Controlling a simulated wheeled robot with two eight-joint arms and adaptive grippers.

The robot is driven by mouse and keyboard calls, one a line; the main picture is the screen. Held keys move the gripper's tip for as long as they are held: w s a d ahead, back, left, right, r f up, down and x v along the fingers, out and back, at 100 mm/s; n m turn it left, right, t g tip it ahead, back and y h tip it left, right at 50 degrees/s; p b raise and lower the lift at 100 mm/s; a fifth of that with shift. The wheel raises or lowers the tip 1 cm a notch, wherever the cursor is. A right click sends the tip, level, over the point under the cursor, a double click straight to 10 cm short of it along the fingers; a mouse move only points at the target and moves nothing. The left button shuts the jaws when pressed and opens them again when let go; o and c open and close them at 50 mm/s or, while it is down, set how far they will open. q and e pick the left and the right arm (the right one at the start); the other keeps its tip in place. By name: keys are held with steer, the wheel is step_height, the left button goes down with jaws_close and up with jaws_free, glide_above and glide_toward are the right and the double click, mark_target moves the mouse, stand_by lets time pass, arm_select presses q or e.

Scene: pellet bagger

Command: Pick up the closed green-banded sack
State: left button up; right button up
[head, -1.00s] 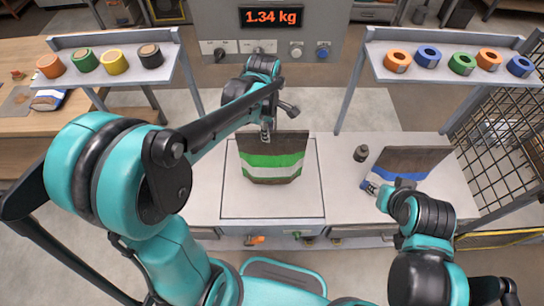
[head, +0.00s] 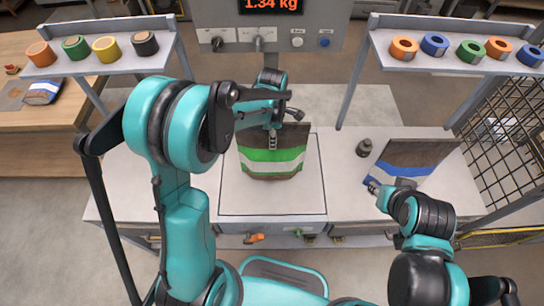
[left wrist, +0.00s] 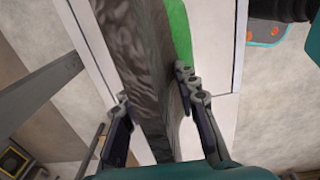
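The green-banded sack (head: 272,166), brown with green and white bands, stands on the pale square plate (head: 238,205) in the middle of the bench. My left gripper (head: 272,142) is at the middle of its top edge. In the left wrist view the sack's dark top (left wrist: 150,70) runs between the two spread fingers of the left gripper (left wrist: 158,122). The right finger is close to the sack and a gap shows at the left finger. My right gripper (head: 373,188) is at the lower left of a blue-banded sack (head: 408,163); its fingers are too small to read.
A dark small bottle (head: 364,148) stands between the two sacks. Shelves with coloured tape rolls flank the bench, left (head: 90,65) and right (head: 440,60). A wire mesh fence (head: 500,140) borders the right side.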

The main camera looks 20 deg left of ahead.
arm_select(q)
steer(key=shift+f, duration=0.5)
steer(key=shift+r, duration=0.1)
jaws_close()
steer(key=shift+r, duration=0.15)
